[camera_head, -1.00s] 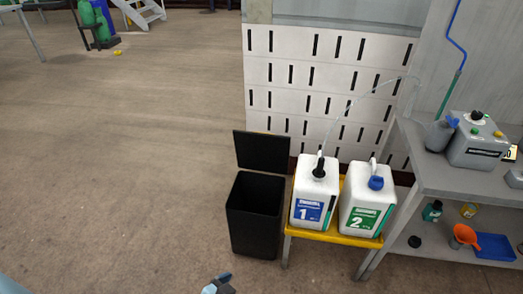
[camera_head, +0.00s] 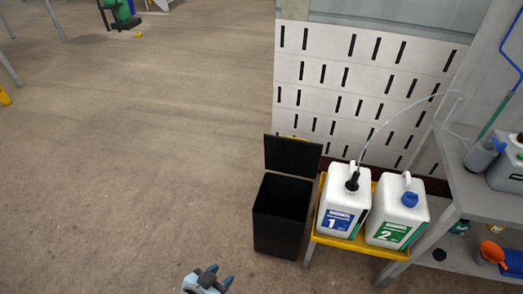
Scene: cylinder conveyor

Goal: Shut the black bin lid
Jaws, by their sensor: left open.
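The black bin (camera_head: 279,228) stands on the floor left of a yellow stand. Its black lid (camera_head: 292,155) is up, standing upright along the bin's back edge, so the dark inside shows. My left gripper (camera_head: 207,279) is at the bottom edge of the view, in front of the bin and to its left, apart from it. It is open and holds nothing that I can see. My right gripper is not in view.
The yellow stand (camera_head: 352,244) close to the bin's right bears white canister 1 (camera_head: 341,204) and white canister 2 (camera_head: 397,212). A thin tube rises from canister 1. A grey workbench (camera_head: 480,190) stands at the right. The floor left of the bin is clear.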

